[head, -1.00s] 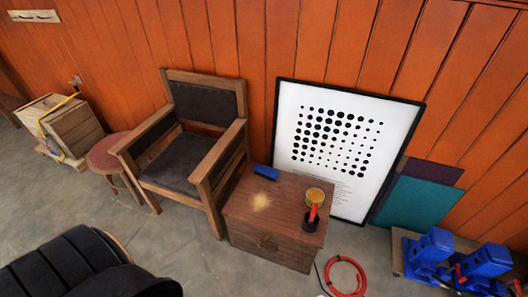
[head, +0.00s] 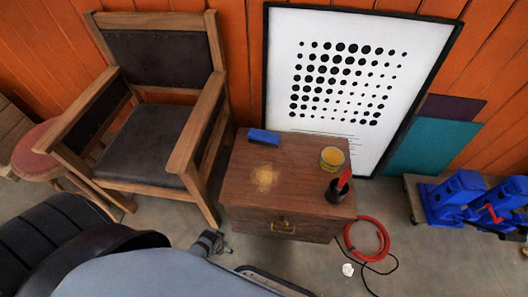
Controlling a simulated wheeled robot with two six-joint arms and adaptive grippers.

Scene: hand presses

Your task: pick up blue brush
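The blue brush (head: 264,136) lies along the back left edge of the top of a small brown wooden chest (head: 290,162). It looks like a short blue bar with a dark underside. Nothing touches it from above, and it is in plain sight. I cannot make out either of my grippers in the head view. A small grey and black part shows on the floor side in front of the chest, and I cannot tell what it is.
On the chest are a pale yellow dust patch (head: 265,177), a yellow tin (head: 332,158) and a black pot (head: 336,190) with a red handle. A wooden armchair (head: 154,130) stands close left. A framed poster (head: 400,60) leans behind. Red cable (head: 368,240) lies right.

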